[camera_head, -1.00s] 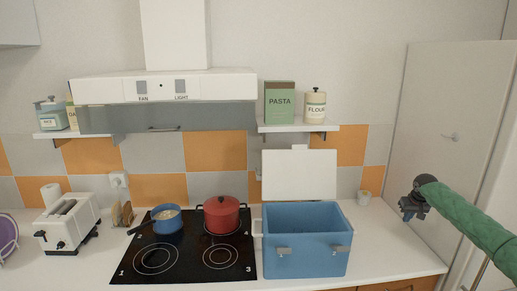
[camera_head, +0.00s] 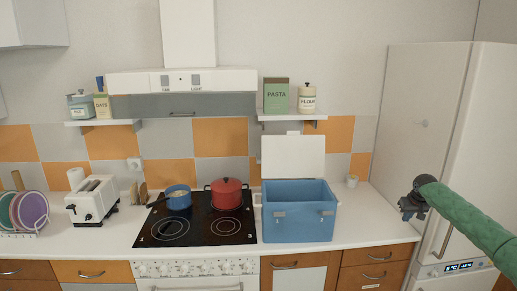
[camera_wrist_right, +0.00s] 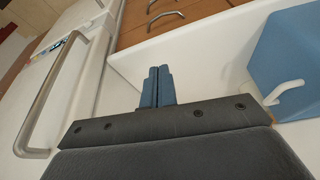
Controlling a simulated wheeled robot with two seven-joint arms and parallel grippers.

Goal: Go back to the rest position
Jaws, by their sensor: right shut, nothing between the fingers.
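My left gripper is not in the head view.
A blue cooler box (camera_head: 298,220) with its white lid open stands on the counter (camera_head: 375,225). Left of it are a hob (camera_head: 190,232) with a red pot (camera_head: 226,195) and a blue pan (camera_head: 178,200), then a toaster (camera_head: 90,203). A white fridge (camera_head: 470,150) stands at right.

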